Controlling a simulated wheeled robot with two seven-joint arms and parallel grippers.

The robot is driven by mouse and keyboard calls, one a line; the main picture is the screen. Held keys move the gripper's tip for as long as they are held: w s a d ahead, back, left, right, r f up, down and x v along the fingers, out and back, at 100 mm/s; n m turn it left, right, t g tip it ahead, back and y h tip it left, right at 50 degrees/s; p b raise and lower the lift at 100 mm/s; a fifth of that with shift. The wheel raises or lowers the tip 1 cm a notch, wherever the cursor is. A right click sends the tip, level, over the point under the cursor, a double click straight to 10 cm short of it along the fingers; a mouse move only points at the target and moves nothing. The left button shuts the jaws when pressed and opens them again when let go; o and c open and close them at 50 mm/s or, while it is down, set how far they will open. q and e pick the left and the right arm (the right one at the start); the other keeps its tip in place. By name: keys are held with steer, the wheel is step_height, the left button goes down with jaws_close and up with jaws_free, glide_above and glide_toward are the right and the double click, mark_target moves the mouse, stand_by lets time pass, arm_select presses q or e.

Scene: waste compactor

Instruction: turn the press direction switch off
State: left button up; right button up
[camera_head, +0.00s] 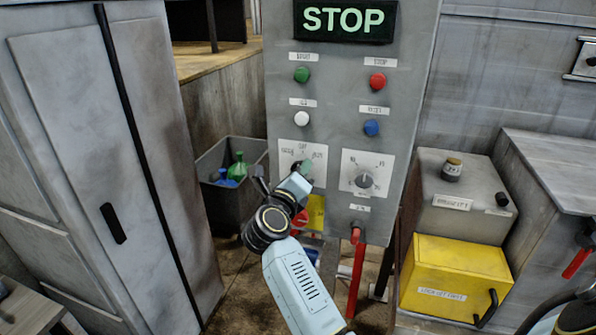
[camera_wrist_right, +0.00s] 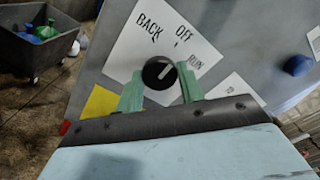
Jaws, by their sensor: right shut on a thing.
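The press direction switch is a round black knob (camera_wrist_right: 158,73) with a pale pointer line, on a white plate (camera_wrist_right: 200,40) marked BACK, OFF and RUN in the right wrist view. The pointer slants up and right, roughly between OFF and RUN; the exact setting is hard to tell. My right gripper (camera_wrist_right: 161,86) has its green fingers on either side of the knob, shut on it. In the head view the right gripper (camera_head: 300,170) reaches the plate (camera_head: 290,150) at the panel's lower left and hides most of the knob. My left gripper is not in view.
The grey panel (camera_head: 335,95) also bears green (camera_head: 302,74), red (camera_head: 377,82), white (camera_head: 302,118) and blue (camera_head: 371,127) buttons, a second dial (camera_head: 364,180) and a lit STOP sign (camera_head: 344,20). A bin (camera_head: 208,160) stands left; a yellow box (camera_head: 455,277) sits right.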

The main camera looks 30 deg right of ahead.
steer(key=o, duration=1)
steer(key=b+v, duration=0.3)
steer(key=v, duration=1)
steer(key=shift+s+a, duration=0.1)
steer(key=shift+a, duration=0.1)
